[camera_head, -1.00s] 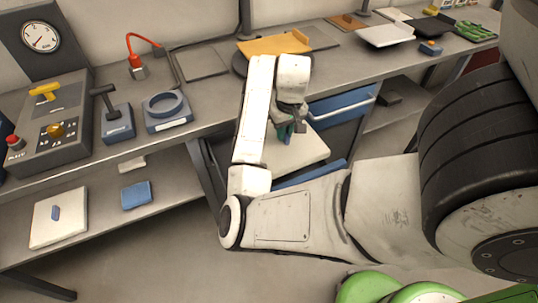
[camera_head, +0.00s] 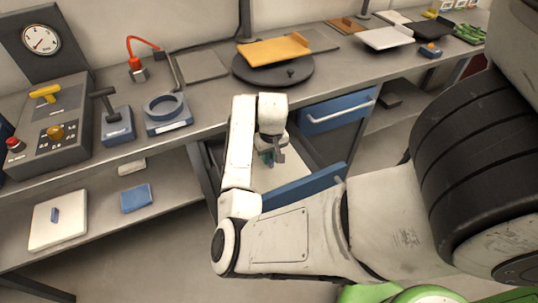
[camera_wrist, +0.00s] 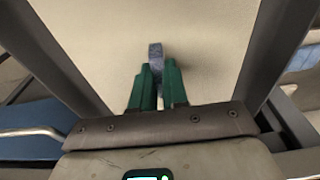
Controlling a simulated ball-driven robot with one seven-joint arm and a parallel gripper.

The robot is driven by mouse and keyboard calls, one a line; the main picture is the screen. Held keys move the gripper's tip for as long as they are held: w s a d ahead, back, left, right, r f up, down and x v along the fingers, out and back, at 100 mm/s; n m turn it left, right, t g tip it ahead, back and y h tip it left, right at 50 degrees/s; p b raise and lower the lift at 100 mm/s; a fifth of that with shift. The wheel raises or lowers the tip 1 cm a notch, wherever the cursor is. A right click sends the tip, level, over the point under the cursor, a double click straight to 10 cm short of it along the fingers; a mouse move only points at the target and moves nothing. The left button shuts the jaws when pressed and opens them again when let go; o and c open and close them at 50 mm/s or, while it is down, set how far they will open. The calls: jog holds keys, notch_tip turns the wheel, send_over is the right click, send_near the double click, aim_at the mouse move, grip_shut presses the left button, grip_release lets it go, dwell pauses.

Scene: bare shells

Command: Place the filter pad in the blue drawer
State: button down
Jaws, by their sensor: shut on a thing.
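The filter pad is a flat cream pad (camera_head: 289,174) with a small upright blue tab (camera_wrist: 155,55). My gripper (camera_head: 269,158) is shut on this tab, its green fingertips (camera_wrist: 157,82) on either side of it in the wrist view. The pad lies low between the dark side walls of the pulled-out lower blue drawer (camera_head: 306,187), behind its blue front. My arm hides part of the pad and drawer, and I cannot tell whether the pad touches the drawer floor. The upper blue drawer (camera_head: 337,112) is shut.
On the bench above are a dark round turntable (camera_head: 300,77) with an orange plate (camera_head: 274,49), a blue ring holder (camera_head: 165,112) and a control box (camera_head: 45,130). Another cream pad with a blue tab (camera_head: 45,235) and a blue block (camera_head: 136,198) lie on the lower shelf.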

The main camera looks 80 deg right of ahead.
aim_at(271, 160)
jog(key=shift+f, duration=0.1)
jog(key=c, duration=1.1)
grip_release()
jog(key=shift+c, duration=0.2)
notch_tip(271, 160, up, 12)
jog(key=a, duration=0.1)
jog(key=shift+s, duration=0.45)
